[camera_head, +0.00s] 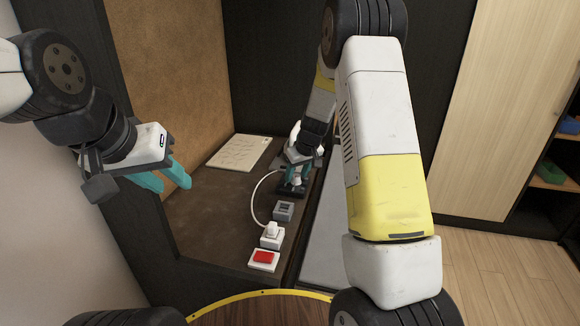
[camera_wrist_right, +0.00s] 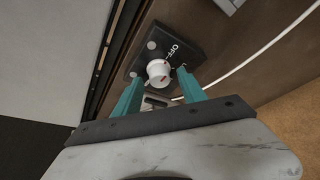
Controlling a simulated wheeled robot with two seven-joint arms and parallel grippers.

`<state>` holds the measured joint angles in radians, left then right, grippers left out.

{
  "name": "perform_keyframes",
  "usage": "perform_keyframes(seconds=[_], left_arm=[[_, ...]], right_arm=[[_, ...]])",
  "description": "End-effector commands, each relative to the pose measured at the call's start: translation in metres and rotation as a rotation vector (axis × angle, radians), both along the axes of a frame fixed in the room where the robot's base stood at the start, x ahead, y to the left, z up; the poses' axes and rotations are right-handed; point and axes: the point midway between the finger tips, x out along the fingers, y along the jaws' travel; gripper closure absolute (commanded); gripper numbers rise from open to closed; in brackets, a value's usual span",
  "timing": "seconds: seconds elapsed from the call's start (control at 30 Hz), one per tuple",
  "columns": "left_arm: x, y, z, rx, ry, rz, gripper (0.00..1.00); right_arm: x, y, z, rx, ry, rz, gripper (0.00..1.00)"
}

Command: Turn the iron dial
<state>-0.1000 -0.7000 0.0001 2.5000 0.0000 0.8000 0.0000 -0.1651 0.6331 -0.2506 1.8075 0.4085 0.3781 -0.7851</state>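The dial (camera_wrist_right: 158,72) is a round white knob with a red mark, on a black plate (camera_wrist_right: 190,47) labelled "OFF". In the right wrist view my right gripper (camera_wrist_right: 161,76) is open. Its teal fingertips are apart on either side of the knob; I cannot tell whether they touch it. In the head view my right gripper (camera_head: 297,172) is low over the black plate (camera_head: 290,190) at the counter's right side and hides the knob. My left gripper (camera_head: 168,180) is open and empty at the left, above the counter, away from the dial.
On the brown counter (camera_head: 205,225) are a grey switch unit (camera_head: 283,210), a socket with a white plug (camera_head: 271,234) and cord, and a red switch (camera_head: 263,257), in a row nearer me. A dark wall stands at the back.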

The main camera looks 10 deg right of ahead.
Motion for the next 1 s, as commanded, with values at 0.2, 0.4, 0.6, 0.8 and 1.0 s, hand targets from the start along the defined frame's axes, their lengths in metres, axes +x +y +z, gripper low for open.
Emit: perform_keyframes(seconds=[0.2,0.4,0.6,0.8,1.0], left_arm=[[0.0000,0.0000,0.0000,0.000,0.000,0.000,0.64],[0.0000,0.0000,0.0000,0.000,0.000,0.000,0.64],[0.0000,0.0000,0.0000,0.000,0.000,0.000,0.64],[0.0000,0.0000,0.0000,0.000,0.000,0.000,0.64],[0.0000,0.0000,0.0000,0.000,0.000,0.000,0.64]], right_arm=[[-0.0002,0.0000,0.0001,0.000,0.000,0.000,0.94],[-0.0003,0.0001,0.0002,0.001,0.000,-0.002,1.00],[-0.0005,0.0005,0.0003,0.000,0.000,-0.038,1.00],[-0.0005,0.0022,0.0007,-0.002,-0.001,-0.143,1.00],[-0.0008,0.0038,0.0005,-0.003,0.000,-0.312,1.00]])
